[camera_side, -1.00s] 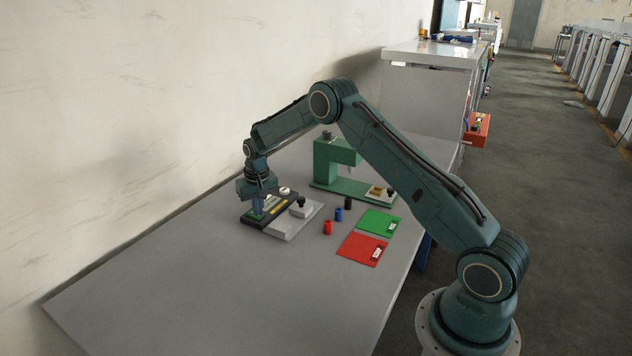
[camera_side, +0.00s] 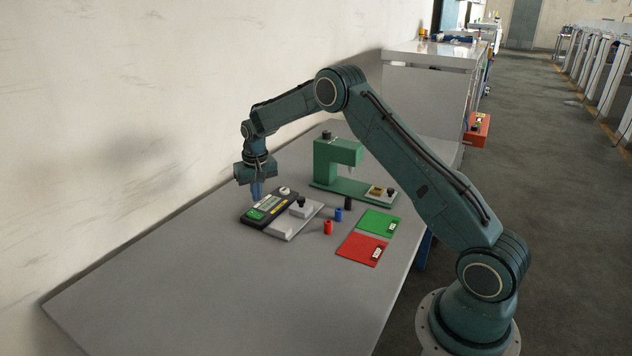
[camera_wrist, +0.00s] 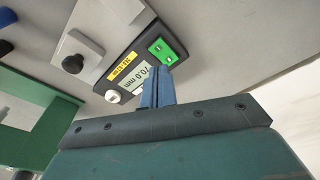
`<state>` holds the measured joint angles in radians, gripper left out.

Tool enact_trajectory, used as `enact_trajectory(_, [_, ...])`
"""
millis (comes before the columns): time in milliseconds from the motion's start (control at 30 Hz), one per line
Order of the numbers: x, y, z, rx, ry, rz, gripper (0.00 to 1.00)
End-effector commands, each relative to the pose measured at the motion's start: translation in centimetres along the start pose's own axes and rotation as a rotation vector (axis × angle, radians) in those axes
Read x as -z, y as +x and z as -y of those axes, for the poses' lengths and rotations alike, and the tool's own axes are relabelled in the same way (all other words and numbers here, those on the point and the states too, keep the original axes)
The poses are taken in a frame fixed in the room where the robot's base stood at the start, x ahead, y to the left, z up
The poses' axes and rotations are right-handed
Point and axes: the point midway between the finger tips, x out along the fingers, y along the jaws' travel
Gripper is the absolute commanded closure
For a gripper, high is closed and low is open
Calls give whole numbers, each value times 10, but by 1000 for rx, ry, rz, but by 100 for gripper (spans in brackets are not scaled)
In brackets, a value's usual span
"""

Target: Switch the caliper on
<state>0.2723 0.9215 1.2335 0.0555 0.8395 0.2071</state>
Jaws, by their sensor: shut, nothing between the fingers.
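The caliper is a dark box (camera_side: 283,209) on the table, joined to a light grey plate with a black knob. It also shows in the wrist view (camera_wrist: 178,45). A green panel (camera_wrist: 163,51) with two small pale marks sits at one end. Beside it a pale display (camera_wrist: 138,80) shows dark digits and "mm"; I cannot read the number surely. A yellow label and a white round knob (camera_wrist: 113,96) are also on the box. My gripper (camera_side: 257,196) is shut and empty, its blue fingers pointing down above the box. In the wrist view the fingertips (camera_wrist: 158,70) overlap the panel's edge.
A green press-like stand (camera_side: 335,165) is behind to the right. Red (camera_side: 328,228), blue (camera_side: 339,215) and black (camera_side: 348,203) cylinders stand right of the caliper, near green (camera_side: 378,222) and red (camera_side: 360,248) mats. The wall is close behind; the front table is clear.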

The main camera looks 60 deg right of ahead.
Motion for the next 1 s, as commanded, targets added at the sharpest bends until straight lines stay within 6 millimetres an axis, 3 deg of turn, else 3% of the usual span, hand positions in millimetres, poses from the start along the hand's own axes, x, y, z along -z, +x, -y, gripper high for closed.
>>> enact_trajectory(367, [3,-20,0,0,0,-1,100])
enact_trajectory(833, [3,-24,0,0,-1,-1,100])
enact_trajectory(1000, [-1,-39,3,4,-13,-9,100])
